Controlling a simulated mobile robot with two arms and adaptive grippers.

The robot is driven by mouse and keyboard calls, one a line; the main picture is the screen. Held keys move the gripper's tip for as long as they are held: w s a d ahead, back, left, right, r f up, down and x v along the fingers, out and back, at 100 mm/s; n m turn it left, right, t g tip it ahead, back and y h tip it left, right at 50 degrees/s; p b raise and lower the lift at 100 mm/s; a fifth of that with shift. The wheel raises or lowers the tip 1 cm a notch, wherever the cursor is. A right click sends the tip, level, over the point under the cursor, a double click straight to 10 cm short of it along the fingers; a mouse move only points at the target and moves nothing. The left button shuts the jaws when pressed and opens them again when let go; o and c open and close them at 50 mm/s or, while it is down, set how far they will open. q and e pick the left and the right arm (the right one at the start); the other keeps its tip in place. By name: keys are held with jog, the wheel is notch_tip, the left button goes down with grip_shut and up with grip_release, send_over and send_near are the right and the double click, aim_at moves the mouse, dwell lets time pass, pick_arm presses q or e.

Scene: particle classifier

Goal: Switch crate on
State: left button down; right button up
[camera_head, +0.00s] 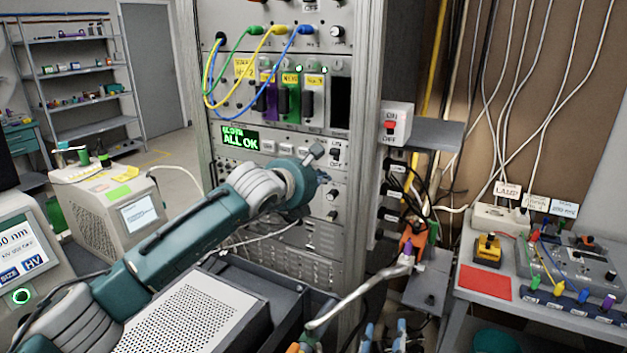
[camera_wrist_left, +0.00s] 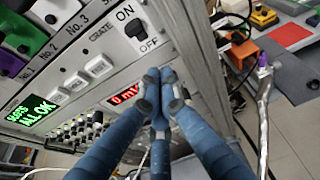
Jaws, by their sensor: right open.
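The crate's black switch (camera_wrist_left: 133,30) sits on the panel marked CRATE, between the labels ON and OFF. In the head view the switch (camera_head: 335,153) shows right of the green ALL OK display (camera_head: 240,138). I cannot tell which way its lever is set. My left gripper (camera_wrist_left: 160,92) has its blue fingers drawn together, with nothing between them. Its tips are in front of the panel, below the switch in the wrist picture. In the head view my left gripper (camera_head: 320,165) is close to the switch. My right gripper (camera_head: 385,335) is open at the bottom edge, partly cut off.
A white box with a red ON/OFF switch (camera_head: 393,124) is mounted right of the rack (camera_head: 365,60). Colored cables (camera_head: 262,62) hang above the modules. A pale wand (camera_head: 355,292) rises near my right gripper. A side table (camera_head: 485,283) stands at the right.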

pick_arm(q)
jog(key=shift+v, duration=2.15)
